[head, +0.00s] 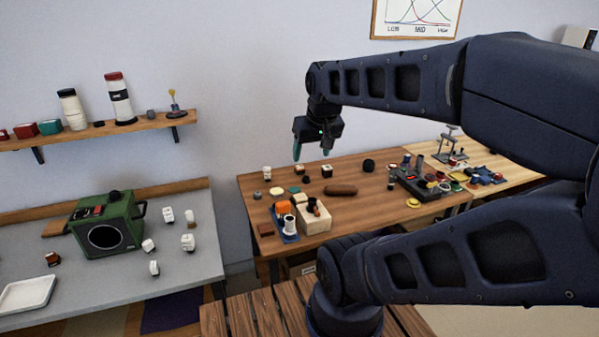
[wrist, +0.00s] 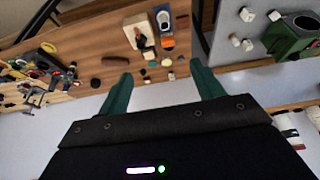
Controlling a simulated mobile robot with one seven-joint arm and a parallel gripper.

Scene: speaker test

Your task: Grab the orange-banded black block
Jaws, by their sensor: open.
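My gripper (head: 312,152) hangs high above the back of the wooden workbench, open and empty. In the wrist view its two green fingers (wrist: 163,85) are spread wide with nothing between them. No block shows a clear orange band on black at this size. A small dark block with a reddish-brown part (head: 52,259) sits on the grey table at the far left, well away from my gripper. Small dark blocks with pale tops (head: 327,171) stand on the workbench below my gripper. Another dark block (head: 307,179) stands there too; I cannot make out its band.
The wooden workbench (head: 352,212) holds a blue tray with an orange piece, a pale wooden box (head: 315,222), a brown roll (head: 341,190) and a black device (head: 416,186). The grey table (head: 190,267) holds a green machine (head: 106,226) and white blocks. A shelf (head: 160,124) is on the wall.

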